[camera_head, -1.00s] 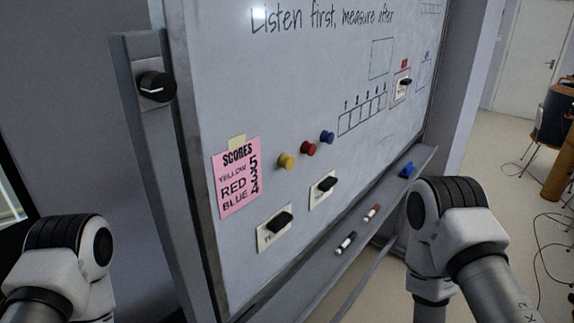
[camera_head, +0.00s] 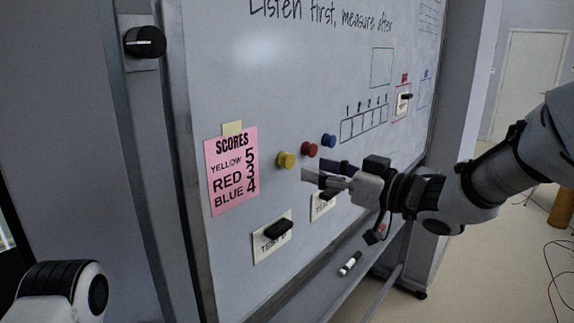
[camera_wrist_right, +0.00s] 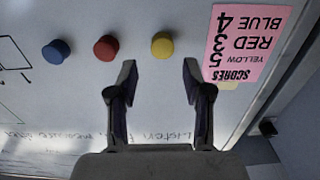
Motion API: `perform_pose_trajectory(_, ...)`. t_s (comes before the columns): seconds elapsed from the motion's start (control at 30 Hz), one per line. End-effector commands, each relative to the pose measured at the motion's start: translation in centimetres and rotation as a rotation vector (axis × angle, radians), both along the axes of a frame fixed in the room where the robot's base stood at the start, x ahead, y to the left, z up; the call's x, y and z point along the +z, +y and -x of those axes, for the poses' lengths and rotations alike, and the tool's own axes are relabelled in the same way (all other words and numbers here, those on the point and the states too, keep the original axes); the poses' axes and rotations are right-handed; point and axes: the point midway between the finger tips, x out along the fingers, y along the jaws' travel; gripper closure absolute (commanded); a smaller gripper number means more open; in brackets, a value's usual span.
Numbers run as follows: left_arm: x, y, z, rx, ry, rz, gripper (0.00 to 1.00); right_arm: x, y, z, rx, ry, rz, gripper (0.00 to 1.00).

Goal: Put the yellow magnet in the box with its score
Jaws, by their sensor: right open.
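The yellow magnet (camera_head: 286,160) sits on the whiteboard beside the pink score sheet (camera_head: 232,200), which reads yellow 5, red 3, blue 4. A row of numbered boxes (camera_head: 364,124) is drawn up and to the right of the magnets; its digits are small. My right gripper (camera_head: 313,173) is open and empty near the board, just right of and below the yellow magnet. In the right wrist view, the yellow magnet (camera_wrist_right: 162,46) shows just beyond the gap between the open fingertips (camera_wrist_right: 158,72), not gripped. My left gripper is out of view.
A red magnet (camera_head: 309,150) and a blue magnet (camera_head: 329,141) sit close by, right of the yellow one. Switch cards (camera_head: 266,240) are on the lower board; my right gripper partly covers one. A marker (camera_head: 350,263) lies on the tray below.

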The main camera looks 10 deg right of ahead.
Motion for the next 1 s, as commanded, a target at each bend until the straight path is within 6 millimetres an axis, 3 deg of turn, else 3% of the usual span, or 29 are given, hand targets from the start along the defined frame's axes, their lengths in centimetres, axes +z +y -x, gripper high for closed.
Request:
perform_pose_trajectory(0.17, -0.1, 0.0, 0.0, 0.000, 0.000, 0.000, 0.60, -0.1, 2.4, -2.2, 0.002, -0.001, 0.003, 0.50)
perform_pose_trajectory(0.3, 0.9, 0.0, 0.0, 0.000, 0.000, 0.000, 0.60, 0.2, 3.7, -3.6, 0.001, 0.001, 0.001, 0.50)
perform_pose_trajectory(0.7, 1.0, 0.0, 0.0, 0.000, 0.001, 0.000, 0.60, 0.0, 4.4, -4.4, 0.000, 0.001, -0.001, 0.50)
perform_pose_trajectory(0.93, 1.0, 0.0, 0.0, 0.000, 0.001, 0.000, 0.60, 0.0, 4.4, -4.3, 0.000, 0.001, -0.001, 0.91)
perform_pose_trajectory(1.0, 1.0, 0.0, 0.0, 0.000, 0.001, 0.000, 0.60, 0.0, 4.4, -4.3, 0.000, 0.000, 0.000, 0.93)
